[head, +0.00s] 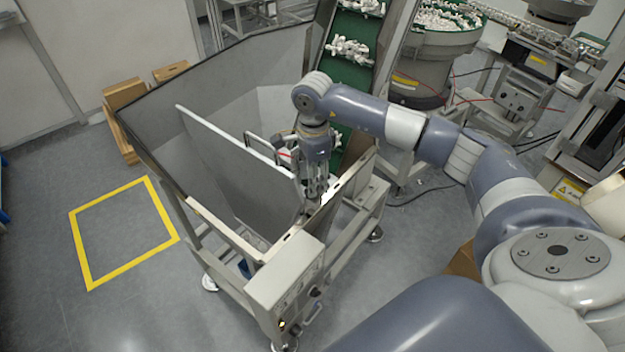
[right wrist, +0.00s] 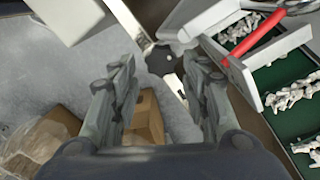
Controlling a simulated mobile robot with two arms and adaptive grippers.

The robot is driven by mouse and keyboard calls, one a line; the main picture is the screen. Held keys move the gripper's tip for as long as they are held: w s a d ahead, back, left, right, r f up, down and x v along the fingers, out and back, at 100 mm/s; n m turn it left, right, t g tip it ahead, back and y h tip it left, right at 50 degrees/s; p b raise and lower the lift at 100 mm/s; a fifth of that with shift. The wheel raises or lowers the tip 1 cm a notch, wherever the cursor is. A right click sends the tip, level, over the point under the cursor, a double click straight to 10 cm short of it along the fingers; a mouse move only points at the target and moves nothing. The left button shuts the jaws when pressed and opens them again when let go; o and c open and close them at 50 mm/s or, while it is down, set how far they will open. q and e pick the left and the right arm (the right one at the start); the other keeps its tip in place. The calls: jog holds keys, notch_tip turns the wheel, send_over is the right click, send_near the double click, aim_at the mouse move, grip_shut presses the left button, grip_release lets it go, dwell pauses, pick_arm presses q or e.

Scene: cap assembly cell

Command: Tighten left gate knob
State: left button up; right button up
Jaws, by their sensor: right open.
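My right gripper (head: 316,195) points down at the near right rim of the large metal hopper (head: 205,212). In the right wrist view my right gripper (right wrist: 160,80) is open, with a gap between its fingers and nothing in it. A black lobed knob (right wrist: 160,60) sits on a pale metal strip just beyond the fingertips, near the middle of the gap. The fingers look apart from it. In the head view the knob is hidden or too small to make out. The slanted gate panel (head: 215,150) stands inside the hopper. My left gripper is out of view.
A green conveyor (head: 352,70) carrying white parts rises behind the hopper. A red-handled bracket (right wrist: 262,48) is close to the right finger. A grey control box (head: 285,270) is on the hopper's near corner. Floor inside the yellow square (head: 125,230) is clear.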

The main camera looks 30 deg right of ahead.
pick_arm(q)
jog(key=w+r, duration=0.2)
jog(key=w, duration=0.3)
pick_arm(e)
notch_tip(320, 180, down, 4)
jog(key=shift+r+p, duration=0.25)
jog(key=shift+p, duration=0.2)
jog(key=shift+w, duration=0.1)
jog(key=c, duration=0.8)
jog(key=shift+o, duration=0.2)
jog(key=shift+f+m+b, duration=0.15)
jog(key=shift+m+b, duration=1.15)
jog(key=m+b, duration=0.2)
jog(key=m, duration=0.1)
pick_arm(q)
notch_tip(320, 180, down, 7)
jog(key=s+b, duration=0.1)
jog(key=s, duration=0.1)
jog(key=shift+b, duration=0.4)
pick_arm(e)
jog(key=shift+r+m, duration=0.25)
jog(key=shift+m, duration=1.45)
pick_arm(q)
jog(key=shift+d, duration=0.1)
pick_arm(e)
jog(key=shift+w, duration=0.1)
